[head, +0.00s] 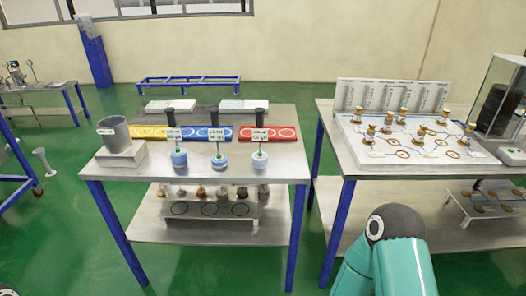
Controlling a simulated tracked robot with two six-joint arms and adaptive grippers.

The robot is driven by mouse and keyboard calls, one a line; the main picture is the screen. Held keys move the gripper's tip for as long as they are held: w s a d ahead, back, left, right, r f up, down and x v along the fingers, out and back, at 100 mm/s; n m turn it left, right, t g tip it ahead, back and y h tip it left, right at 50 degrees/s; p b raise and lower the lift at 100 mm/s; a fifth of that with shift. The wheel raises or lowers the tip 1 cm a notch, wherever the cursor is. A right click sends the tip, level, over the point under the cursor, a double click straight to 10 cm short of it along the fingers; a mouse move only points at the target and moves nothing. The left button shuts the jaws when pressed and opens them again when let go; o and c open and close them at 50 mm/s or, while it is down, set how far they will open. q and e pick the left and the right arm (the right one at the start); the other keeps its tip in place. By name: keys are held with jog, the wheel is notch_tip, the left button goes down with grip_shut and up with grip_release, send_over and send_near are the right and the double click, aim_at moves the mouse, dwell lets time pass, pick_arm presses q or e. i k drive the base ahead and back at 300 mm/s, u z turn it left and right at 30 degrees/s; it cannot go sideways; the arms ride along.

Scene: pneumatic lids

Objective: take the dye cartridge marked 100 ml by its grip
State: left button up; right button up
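Three dark upright cylinders stand at the back of the left table: the left one (170,117), the middle one (214,118) and the right one (261,117). In front of them are three round light-blue pieces, left (179,158), middle (219,162) and right (259,160), each with a thin green stem and a white label above. The left (174,134), middle (216,134) and right (259,135) labels are too small to read surely, so I cannot tell which is marked 100 ml. Neither of my grippers is in view; only a teal link of my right arm shows at the bottom right.
Yellow (148,132), blue (198,133) and red (282,134) strips lie on the left table (130,172). A grey cup (114,135) stands on a white block. Several small vessels sit on the lower shelf. The right table (352,160) bears a white board with brass pieces.

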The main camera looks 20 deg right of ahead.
aim_at(260, 159)
jog(key=i, duration=0.85)
jog(key=z, duration=0.2)
jog(key=k, duration=0.9)
jog(key=u, duration=0.2)
jog(key=i, duration=0.9)
